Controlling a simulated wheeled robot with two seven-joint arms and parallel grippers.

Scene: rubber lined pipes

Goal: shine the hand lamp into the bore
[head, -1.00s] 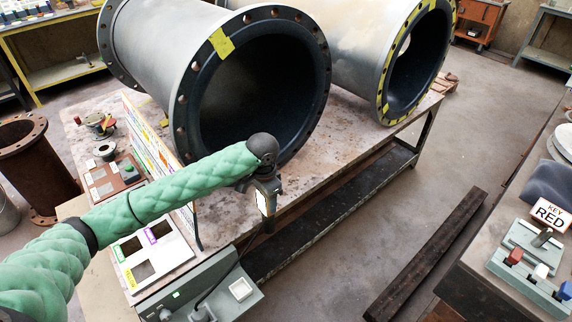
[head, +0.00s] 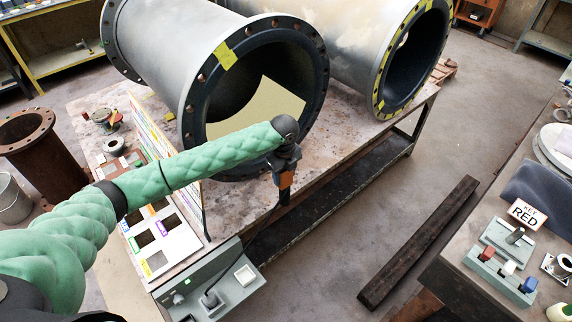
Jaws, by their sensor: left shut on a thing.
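The near large grey pipe (head: 165,55) lies on the bench with its flanged open end toward me. A yellow tape mark (head: 225,56) is on its rim. Inside its dark bore (head: 240,75) is a sharp-edged pale cream area (head: 265,105), partly behind my arm. My left gripper (head: 285,165) is in front of the lower right rim of the bore. It is shut on the hand lamp (head: 286,181), a small dark and orange thing, mostly hidden by the gripper. My right gripper is out of view.
A second pipe (head: 385,45) with a yellow-marked flange lies to the right on the bench (head: 335,145). A grey box (head: 225,292) with a cable stands at the front. A white panel (head: 160,240) with dark square openings is beside it. A dark beam (head: 420,240) lies on the floor.

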